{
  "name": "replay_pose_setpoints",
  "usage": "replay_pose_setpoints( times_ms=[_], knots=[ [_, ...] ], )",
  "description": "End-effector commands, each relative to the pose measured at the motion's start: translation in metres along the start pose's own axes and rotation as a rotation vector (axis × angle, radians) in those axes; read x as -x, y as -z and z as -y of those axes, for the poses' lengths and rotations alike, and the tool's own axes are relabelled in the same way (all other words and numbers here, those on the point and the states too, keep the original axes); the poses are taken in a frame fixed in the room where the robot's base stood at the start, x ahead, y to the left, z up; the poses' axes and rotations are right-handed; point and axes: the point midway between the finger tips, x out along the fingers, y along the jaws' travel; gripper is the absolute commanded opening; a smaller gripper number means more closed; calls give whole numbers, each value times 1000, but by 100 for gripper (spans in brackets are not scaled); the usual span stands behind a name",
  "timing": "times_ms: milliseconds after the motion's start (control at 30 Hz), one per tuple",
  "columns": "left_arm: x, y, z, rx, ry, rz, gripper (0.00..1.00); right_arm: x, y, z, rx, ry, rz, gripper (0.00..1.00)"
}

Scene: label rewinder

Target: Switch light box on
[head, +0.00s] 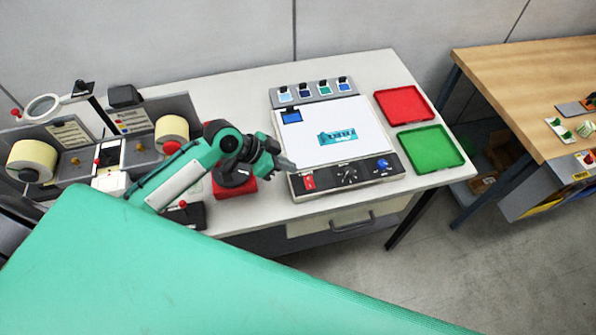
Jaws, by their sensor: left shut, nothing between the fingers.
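The light box (362,112) stands on the white table, with a bright white top and a dark front panel. A red switch (309,182) sits at the left end of that panel, a black dial (347,174) in the middle and a blue knob (382,164) at the right. A teal strip (338,136) lies on the white top. My left gripper (290,166) is shut and empty, its tip close above the left front corner of the box, near the red switch. I cannot tell if it touches. My right gripper is not in view.
A red tray (403,104) and a green tray (430,149) lie right of the box. The label rewinder with cream rolls (172,132) stands at the left. A red-based black device (235,186) is under my left arm. A wooden bench (530,75) stands at the right.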

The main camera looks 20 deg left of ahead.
Motion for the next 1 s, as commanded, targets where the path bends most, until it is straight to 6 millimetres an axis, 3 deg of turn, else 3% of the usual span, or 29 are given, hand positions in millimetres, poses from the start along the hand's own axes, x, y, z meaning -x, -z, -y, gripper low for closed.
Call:
replay_pose_setpoints(
  times_ms=[333, 1000],
  knots=[
    [33, -1, -5, -1, 0, 1, 0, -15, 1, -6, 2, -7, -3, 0],
    [33, -2, -10, 3, -1, 4, 0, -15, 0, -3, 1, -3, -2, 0]
  ],
)
